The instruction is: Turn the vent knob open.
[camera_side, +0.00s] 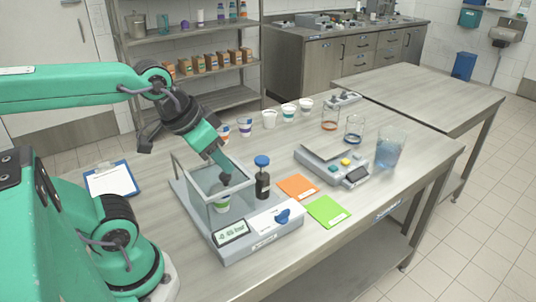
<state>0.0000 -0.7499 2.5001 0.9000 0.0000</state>
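The filler has a grey base (262,248) with a clear-walled chamber (196,203) on it. A blue knob (283,216) sits on the white front panel, right of a small display (231,233) reading in bar. A dark upright post or bottle with a blue top (262,161) stands just right of the chamber. My gripper (225,179) points down at the chamber, left of and behind the blue knob and apart from it. Its fingers are dark and small, so their opening is unclear. A white cup with a green band (222,203) is inside the chamber, below my gripper.
Orange (298,187) and green (328,212) cards lie right of the filler. A scale (334,166), a glass beaker of blue liquid (390,148) and several cups stand farther right and back. A clipboard (111,179) lies at left. The table's front strip is clear.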

